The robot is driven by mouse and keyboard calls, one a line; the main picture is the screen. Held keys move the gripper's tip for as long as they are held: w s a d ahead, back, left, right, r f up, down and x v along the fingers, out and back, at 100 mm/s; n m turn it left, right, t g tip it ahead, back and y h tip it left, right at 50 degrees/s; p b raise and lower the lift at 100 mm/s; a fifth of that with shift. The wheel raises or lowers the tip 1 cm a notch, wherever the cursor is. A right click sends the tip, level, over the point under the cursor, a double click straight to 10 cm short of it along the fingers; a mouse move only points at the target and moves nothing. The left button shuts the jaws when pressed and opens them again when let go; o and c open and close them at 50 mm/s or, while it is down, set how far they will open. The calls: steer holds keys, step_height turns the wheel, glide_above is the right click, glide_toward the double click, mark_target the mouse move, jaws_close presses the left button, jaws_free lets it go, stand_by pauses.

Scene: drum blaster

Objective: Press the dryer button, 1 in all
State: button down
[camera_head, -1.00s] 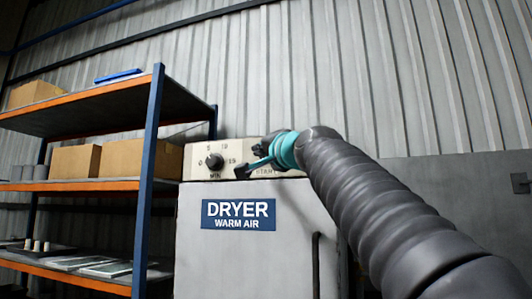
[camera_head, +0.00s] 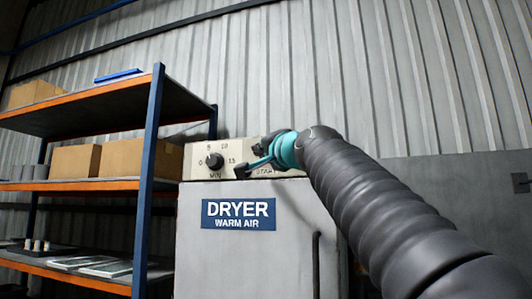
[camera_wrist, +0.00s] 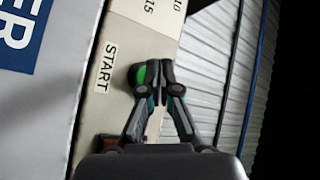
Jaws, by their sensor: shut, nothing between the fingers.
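The dryer (camera_head: 238,255) is a grey cabinet with a blue "DRYER WARM AIR" label and a cream control panel (camera_head: 232,154) on top. The panel has a black dial (camera_head: 215,160) and the word START (camera_head: 265,170). In the wrist view a green round button (camera_wrist: 142,76) sits beside the START label (camera_wrist: 106,67), partly hidden behind my fingers. My gripper (camera_wrist: 157,68) is shut and empty, its fingertips over the right edge of the button. I cannot tell whether they touch it. In the head view my gripper (camera_head: 248,170) is at the panel, hiding the button.
A shelf rack (camera_head: 148,170) with blue posts and orange beams stands left of the dryer, holding cardboard boxes (camera_head: 75,160). A corrugated metal wall (camera_head: 340,80) is behind. The dryer door has a dark vertical handle (camera_head: 316,265). Space right of the dryer looks clear.

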steer(key=shift+w, duration=0.1)
steer(key=shift+w+d, duration=0.15)
steer(key=shift+w, duration=0.25)
